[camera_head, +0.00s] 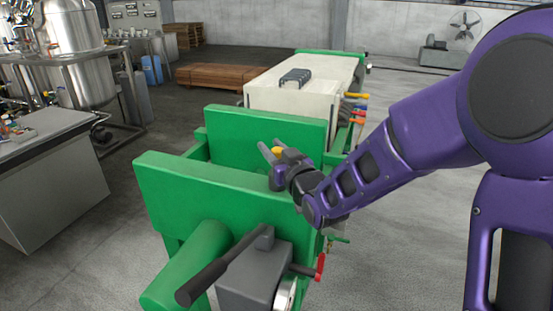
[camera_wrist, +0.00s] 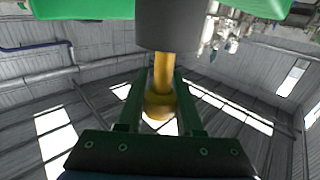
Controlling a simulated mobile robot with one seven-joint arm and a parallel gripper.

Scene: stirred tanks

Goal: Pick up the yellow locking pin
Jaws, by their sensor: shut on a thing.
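The yellow locking pin (camera_wrist: 162,72) is between the two fingers of my gripper (camera_wrist: 158,85) in the wrist view. The gripper is shut on it. The pin's thin shaft runs up to a dark grey cylinder (camera_wrist: 170,25); its wider yellow end lies lower, between the fingers. I cannot tell whether the cylinder is part of the pin. In the head view, a small yellow bit of the pin (camera_head: 278,151) shows at my gripper (camera_head: 270,162), by the gap between two green plates. The rest of the pin is hidden there.
The near green plate (camera_head: 215,195) and far green plate (camera_head: 265,130) belong to a press-like machine with a pale plate stack (camera_head: 300,98). A grey block with a dark lever (camera_head: 225,265) stands in front. Steel tanks (camera_head: 75,50) and a bench (camera_head: 45,160) are at left. Open floor lies at right.

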